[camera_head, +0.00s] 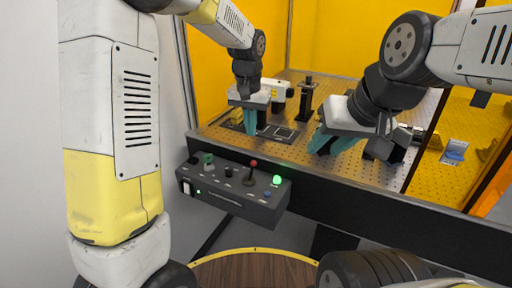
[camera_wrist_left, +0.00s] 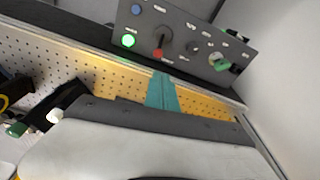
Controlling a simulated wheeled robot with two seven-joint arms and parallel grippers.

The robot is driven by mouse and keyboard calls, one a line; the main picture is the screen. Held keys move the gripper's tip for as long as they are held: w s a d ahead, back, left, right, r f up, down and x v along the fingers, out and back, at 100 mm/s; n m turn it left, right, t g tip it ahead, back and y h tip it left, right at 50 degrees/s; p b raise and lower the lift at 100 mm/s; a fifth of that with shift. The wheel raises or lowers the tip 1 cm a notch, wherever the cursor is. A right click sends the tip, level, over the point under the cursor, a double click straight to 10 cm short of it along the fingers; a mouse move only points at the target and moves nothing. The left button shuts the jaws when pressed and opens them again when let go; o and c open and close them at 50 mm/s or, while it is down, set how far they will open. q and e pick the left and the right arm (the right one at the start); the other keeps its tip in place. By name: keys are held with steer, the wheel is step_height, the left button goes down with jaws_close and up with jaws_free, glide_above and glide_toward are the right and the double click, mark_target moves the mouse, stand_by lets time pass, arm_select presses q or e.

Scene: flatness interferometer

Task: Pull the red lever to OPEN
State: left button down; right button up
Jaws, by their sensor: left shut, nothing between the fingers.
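The red lever (camera_head: 252,165) stands up from the top of the dark control box (camera_head: 232,206), a red knob on a dark stem. In the left wrist view its red knob (camera_wrist_left: 158,54) shows just past my fingertips. My left gripper (camera_head: 251,131) has its teal fingers pressed together, empty, pointing down behind the lever in the head view. The fingertips (camera_wrist_left: 163,76) look apart from the knob. My right gripper (camera_head: 333,148) hangs over the perforated plate to the right, away from the lever; I cannot tell how far its fingers are apart.
The box also carries a green-lit button (camera_head: 277,181), a green knob (camera_head: 208,159) and several small controls close to the lever. Behind it is a perforated metal plate (camera_head: 292,152) with optical parts inside a yellow-walled enclosure. A round wooden top (camera_head: 255,270) is in front.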

mark_target(252, 171)
arm_select(q)
steer(key=shift+w+d+f, duration=0.65)
steer(key=shift+d+f, duration=0.15)
steer(key=shift+f, duration=0.2)
steer(key=f, duration=0.6)
steer(key=w+f, duration=0.1)
steer(key=f, duration=0.3)
steer(key=shift+w, duration=0.1)
